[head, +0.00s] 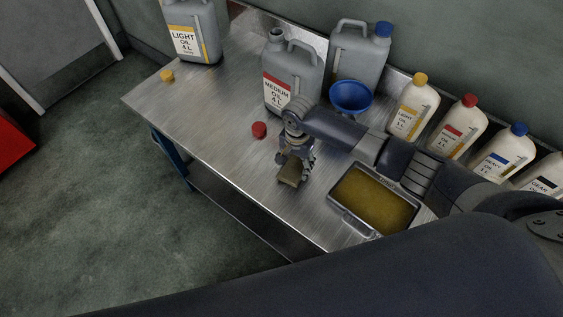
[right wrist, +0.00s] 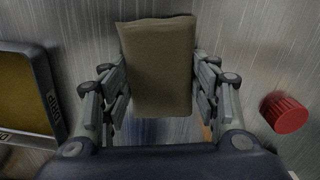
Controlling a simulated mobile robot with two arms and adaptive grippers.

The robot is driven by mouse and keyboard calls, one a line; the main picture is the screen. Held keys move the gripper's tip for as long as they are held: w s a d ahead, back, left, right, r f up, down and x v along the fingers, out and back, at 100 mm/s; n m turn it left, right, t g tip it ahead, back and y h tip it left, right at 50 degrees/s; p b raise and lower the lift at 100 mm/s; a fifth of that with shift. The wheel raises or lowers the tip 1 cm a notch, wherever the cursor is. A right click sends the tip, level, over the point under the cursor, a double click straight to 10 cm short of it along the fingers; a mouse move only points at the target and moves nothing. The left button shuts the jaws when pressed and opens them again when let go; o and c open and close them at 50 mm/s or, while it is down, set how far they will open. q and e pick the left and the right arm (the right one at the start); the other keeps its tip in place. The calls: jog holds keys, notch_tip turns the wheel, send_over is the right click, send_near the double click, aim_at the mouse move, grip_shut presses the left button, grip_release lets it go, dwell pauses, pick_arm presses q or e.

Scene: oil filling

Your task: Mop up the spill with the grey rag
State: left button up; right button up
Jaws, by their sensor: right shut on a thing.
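My right gripper (head: 293,166) is over the metal bench, in front of the medium oil jug. It is shut on the grey-brown rag (head: 288,181), a small folded pad that hangs below the fingers at or just above the bench top; I cannot tell whether it touches. In the right wrist view the rag (right wrist: 157,65) sits between the two fingers of the gripper (right wrist: 160,80). I cannot make out a spill on the bench; part of the top is hidden by my arm and the rag. My left gripper is not in view.
The metal bench (head: 215,115) holds a red cap (head: 259,130) left of the gripper and an oil-filled drip tray (head: 334,199) to its right. Behind stand the medium jug (head: 292,75), a blue funnel (head: 351,96) and several bottles. The front left of the bench is clear.

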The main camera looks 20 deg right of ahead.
aim_at(274, 169)
jog(key=shift+d+p, duration=0.5)
jog(key=shift+d, duration=1.1)
jog(key=a+p, duration=0.1)
jog(key=a, duration=0.2)
jog(key=s+a+p, duration=0.1)
jog(key=a, duration=0.2)
jog(key=s+a+p, duration=0.1)
jog(key=a, duration=0.3)
jog(key=d+p, duration=0.3)
jog(key=d, duration=0.6)
jog(key=shift+p, duration=0.3)
jog(key=shift+d, duration=0.5)
jog(key=w+a+b, duration=0.1)
jog(key=a, duration=0.2)
jog(key=w+a+b, duration=0.1)
jog(key=a, duration=0.2)
jog(key=w+a+b, duration=0.1)
jog(key=w+a, duration=0.1)
jog(key=a, duration=0.2)
jog(key=shift+f, duration=0.1)
jog(key=shift+d, duration=0.4)
jog(key=d+p, duration=0.3)
jog(key=d, duration=0.6)
jog(key=shift+d, duration=0.15)
jog(key=shift+s+a, duration=0.35)
jog(key=shift+a, duration=0.5)
jog(key=shift+s+a, duration=0.4)
jog(key=shift+a, duration=0.5)
jog(key=shift+s+a, duration=0.35)
jog(key=shift+a, duration=0.5)
